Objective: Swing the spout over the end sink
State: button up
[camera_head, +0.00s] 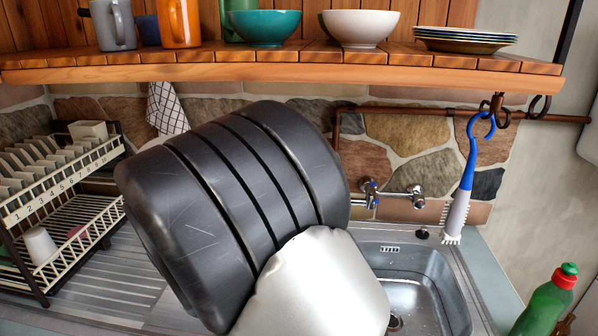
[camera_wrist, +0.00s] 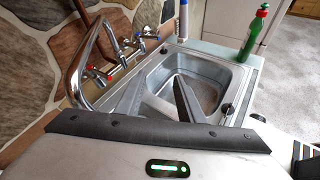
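The chrome spout (camera_wrist: 75,72) shows at the left in the wrist view, a tall curved pipe rising from the wall taps and bending down to the left. Its taps (camera_wrist: 118,50) have red and blue marks. My gripper (camera_wrist: 160,84) is open, its two dark fingers apart with nothing between them. The spout is left of the fingers and looks apart from them. The steel sink (camera_wrist: 215,72) lies beyond the fingers; it also shows at the lower right in the head view (camera_head: 432,285). There my arm hides the spout and my gripper.
A blue-and-white brush (camera_head: 463,190) hangs from a rail hook right of the taps. A green bottle (camera_head: 548,302) stands at the right. A wooden shelf (camera_head: 300,72) with crockery crosses above. A dish rack (camera_head: 75,230) stands at the left.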

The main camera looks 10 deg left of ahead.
jog(key=s+a+n+t, duration=0.3)
jog(key=a+n+t, duration=0.3)
jog(key=a, duration=1)
jog(key=p+x, duration=0.1)
jog(key=x, duration=1.6)
jog(key=shift+r+p, duration=0.35)
jog(key=shift+w, duration=0.1)
jog(key=shift+c, duration=0.3)
grip_shut()
